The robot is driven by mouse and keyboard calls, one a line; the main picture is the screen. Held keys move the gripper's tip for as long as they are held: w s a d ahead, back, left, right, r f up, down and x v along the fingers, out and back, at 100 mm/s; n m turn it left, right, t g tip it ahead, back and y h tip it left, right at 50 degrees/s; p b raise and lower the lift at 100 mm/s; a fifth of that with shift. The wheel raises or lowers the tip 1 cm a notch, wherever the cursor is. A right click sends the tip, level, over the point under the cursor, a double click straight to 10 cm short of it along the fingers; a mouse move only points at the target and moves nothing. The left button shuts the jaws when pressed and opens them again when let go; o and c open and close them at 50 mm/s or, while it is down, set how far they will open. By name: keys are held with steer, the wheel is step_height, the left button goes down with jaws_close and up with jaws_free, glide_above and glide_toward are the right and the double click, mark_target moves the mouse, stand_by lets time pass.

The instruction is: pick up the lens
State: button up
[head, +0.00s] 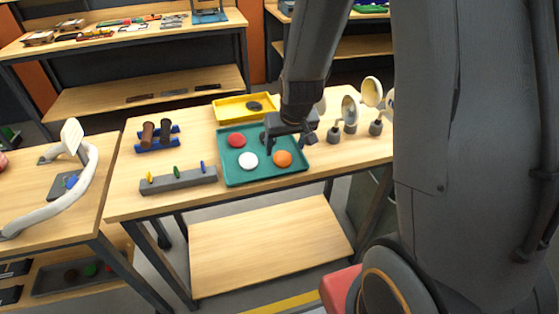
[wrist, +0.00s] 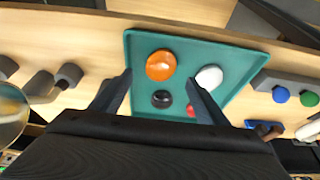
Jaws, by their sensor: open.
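A teal tray (head: 262,178) holds smooth round pieces: red (head: 236,140), white (head: 248,160), orange (head: 282,158) and black (wrist: 161,99). To the right stand several round discs on short posts, one of them a pale disc (head: 372,91); a clear, lens-like round one (wrist: 10,112) is cut off at the left of the wrist view. I cannot tell for sure which thing is the lens. My gripper (wrist: 160,79) is open and empty above the tray. In the wrist view the orange (wrist: 160,66) and black pieces show between its fingers; the right finger partly hides the red one.
A yellow tray (head: 229,110) with a dark piece stands behind the teal tray. Bare wood lies along the table's front edge.

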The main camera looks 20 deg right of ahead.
mark_target(283, 156)
steer(key=shift+b+x, duration=2)
steer(key=shift+x, duration=0.6)
steer(key=shift+r, duration=0.1)
steer(key=c, duration=1.1)
